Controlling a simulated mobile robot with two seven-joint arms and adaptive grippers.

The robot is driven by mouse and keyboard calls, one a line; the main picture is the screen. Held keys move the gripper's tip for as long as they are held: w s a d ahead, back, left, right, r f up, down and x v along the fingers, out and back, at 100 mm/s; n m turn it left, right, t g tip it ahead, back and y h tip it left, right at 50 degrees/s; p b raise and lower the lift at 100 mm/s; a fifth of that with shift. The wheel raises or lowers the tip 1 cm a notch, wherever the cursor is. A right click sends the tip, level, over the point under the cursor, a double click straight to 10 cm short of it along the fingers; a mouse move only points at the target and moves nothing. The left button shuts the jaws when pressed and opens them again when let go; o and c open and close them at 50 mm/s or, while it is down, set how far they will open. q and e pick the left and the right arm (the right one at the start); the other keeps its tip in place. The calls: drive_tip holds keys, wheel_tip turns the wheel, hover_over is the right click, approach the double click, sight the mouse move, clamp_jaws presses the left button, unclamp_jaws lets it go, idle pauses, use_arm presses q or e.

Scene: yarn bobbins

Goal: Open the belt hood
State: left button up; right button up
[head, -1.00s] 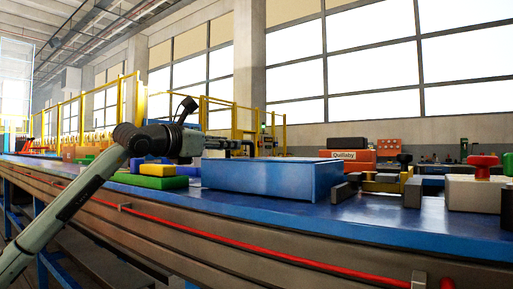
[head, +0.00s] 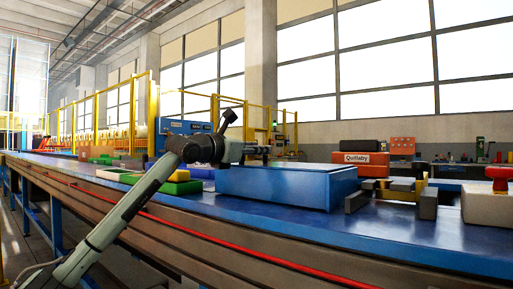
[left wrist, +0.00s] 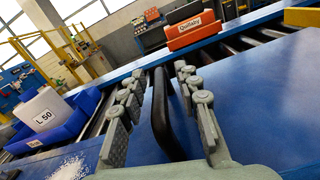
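The belt hood (head: 285,188) is a blue box-like cover on the blue belt table, and it looks closed. In the left wrist view its flat blue top (left wrist: 255,95) fills the right side. A black bar handle (left wrist: 162,115) stands along the hood's edge. My left gripper (head: 262,152) is at the hood's far upper left in the head view. In the left wrist view the fingers of my left gripper (left wrist: 160,90) are apart, one on each side of the handle. I cannot tell whether they touch it. My right gripper is not in view.
An orange Quillaby box (head: 365,170) stands behind the hood. Grey and yellow blocks (head: 400,190) lie right of it, with a red-knobbed white block (head: 490,205) further right. Green blocks (head: 182,187) lie left. A blue bin (left wrist: 75,125) holds a container labelled L 50.

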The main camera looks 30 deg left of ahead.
use_arm(q)
drive_tip(key=shift+c, duration=0.6)
clamp_jaws()
